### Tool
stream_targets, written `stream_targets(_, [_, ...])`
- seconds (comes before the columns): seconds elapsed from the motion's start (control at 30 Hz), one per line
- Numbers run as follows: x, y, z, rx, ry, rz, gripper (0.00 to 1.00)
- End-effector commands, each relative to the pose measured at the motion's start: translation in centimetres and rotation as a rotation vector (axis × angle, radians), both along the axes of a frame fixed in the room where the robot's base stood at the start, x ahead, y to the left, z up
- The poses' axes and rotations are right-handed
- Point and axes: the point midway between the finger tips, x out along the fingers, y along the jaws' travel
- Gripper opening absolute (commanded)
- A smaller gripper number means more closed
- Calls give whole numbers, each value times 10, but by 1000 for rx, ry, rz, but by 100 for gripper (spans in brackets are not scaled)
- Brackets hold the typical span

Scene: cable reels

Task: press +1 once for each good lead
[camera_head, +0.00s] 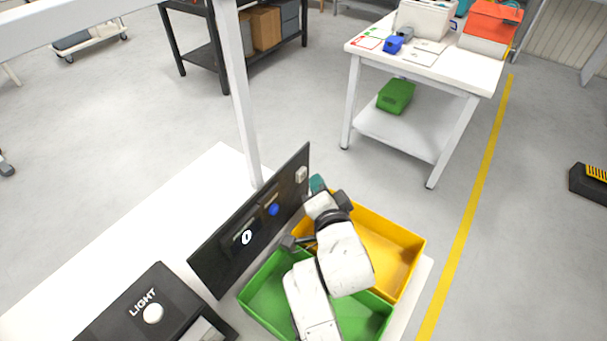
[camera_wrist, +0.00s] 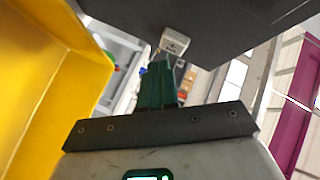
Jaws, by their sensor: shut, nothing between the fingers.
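A black upright panel (camera_head: 222,262) stands on the white bench in the head view. It carries a small white display with a digit that looks like 0 (camera_head: 247,237), a blue round knob (camera_head: 274,210) and a pale block-shaped button (camera_head: 301,175) near its far end. My gripper (camera_head: 317,183) has teal fingers, shut and empty, close to that far end. In the wrist view the shut fingers (camera_wrist: 158,85) point towards the pale button (camera_wrist: 174,42) on the dark panel. I cannot tell whether they touch it. Its marking is too small to read. No lead is clearly visible.
A green bin (camera_head: 262,287) and a yellow bin (camera_head: 408,238) stand beside the panel under my arm; the yellow one fills the left of the wrist view. A black LIGHT box (camera_head: 128,308) with a white knob is at front left. A white table (camera_head: 430,60) stands behind.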

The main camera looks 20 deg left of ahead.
Motion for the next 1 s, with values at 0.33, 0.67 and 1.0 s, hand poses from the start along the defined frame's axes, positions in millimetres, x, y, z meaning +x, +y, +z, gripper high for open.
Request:
stream_targets(0.33, [0,0,0,0,0,0,0])
stream_targets(0.67, [1,2,-1,0,-1,1,0])
stream_targets(1.0, [3,8,1,0,-1,-1,0])
